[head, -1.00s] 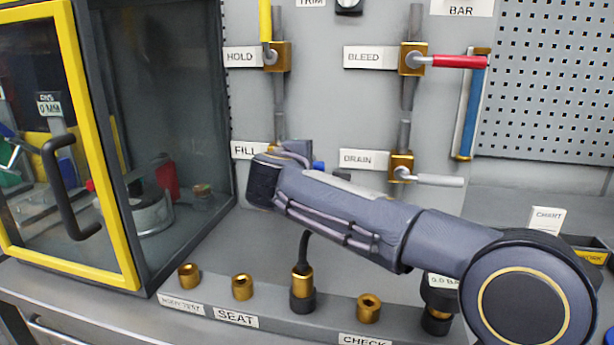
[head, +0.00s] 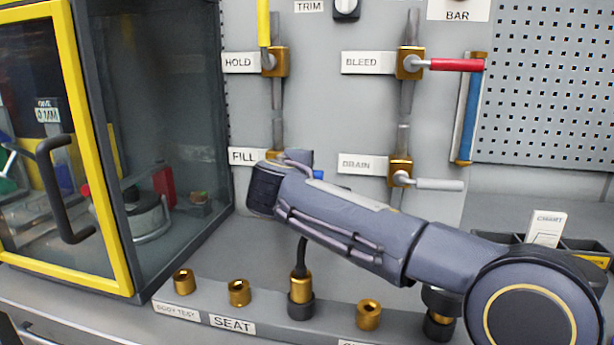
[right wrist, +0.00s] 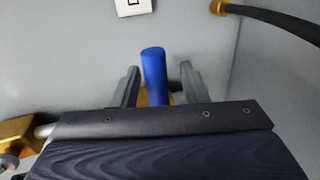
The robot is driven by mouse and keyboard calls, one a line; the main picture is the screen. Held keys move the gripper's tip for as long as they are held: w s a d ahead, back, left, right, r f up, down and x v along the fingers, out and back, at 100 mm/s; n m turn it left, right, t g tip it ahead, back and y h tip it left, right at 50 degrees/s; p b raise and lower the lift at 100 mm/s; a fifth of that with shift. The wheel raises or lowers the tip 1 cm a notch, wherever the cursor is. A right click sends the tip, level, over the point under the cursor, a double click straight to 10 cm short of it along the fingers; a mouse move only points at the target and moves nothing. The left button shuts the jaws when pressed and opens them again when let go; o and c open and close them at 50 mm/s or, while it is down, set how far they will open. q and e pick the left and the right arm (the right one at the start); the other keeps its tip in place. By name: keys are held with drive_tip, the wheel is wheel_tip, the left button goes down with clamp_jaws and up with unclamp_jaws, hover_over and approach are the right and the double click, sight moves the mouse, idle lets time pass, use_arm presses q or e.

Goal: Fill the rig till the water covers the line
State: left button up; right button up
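The FILL label (head: 242,156) sits on the grey panel at the left end of my right arm. The FILL valve is mostly hidden behind my arm in the head view; a bit of blue (head: 318,174) shows above it. In the right wrist view, a blue handle (right wrist: 153,72) stands between the two fingers of my right gripper (right wrist: 160,85). The fingers are open, with a gap on each side of the handle. A vertical gauge tube (head: 468,108) with blue in it hangs right of the valves. I cannot make out a level line. My left gripper is not in view.
The HOLD valve (head: 275,62) has a yellow handle pointing up. The BLEED valve (head: 410,63) has a red handle and the DRAIN valve (head: 400,172) a grey one, both pointing right. A yellow-framed cabinet (head: 95,150) stands at left. Brass fittings line the ledge (head: 275,318).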

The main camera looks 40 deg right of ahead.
drive_tip(key=shift+r, duration=0.1)
drive_tip(key=v, duration=0.7)
drive_tip(key=shift+s+a+p, duration=0.25)
drive_tip(key=shift+a+p, duration=0.05)
drive_tip(key=shift+p, duration=0.05)
